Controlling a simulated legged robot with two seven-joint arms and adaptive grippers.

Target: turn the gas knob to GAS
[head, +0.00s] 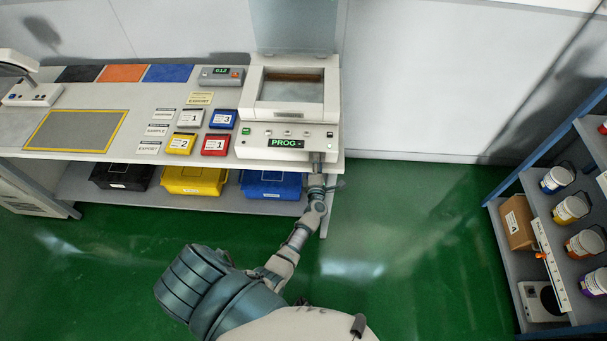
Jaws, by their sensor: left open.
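A white benchtop machine (251,100) with a raised lid stands at the right end of the bench. Its front panel has a lit green PROG display (286,143) and several small controls too small to read. My left gripper (317,157) is at the right part of this panel, just right of the display. It is open, with its fingers toward the panel. I cannot make out the gas knob; the gripper covers that part of the panel. Whether the gripper touches anything there I cannot tell. My right gripper is not in view.
The bench (130,160) holds red, blue, yellow and white numbered blocks left of the machine. Black, yellow (194,180) and blue (270,186) bins sit on the shelf below. A shelf rack (506,191) with paint-like tubs stands at the right. The green floor between is clear.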

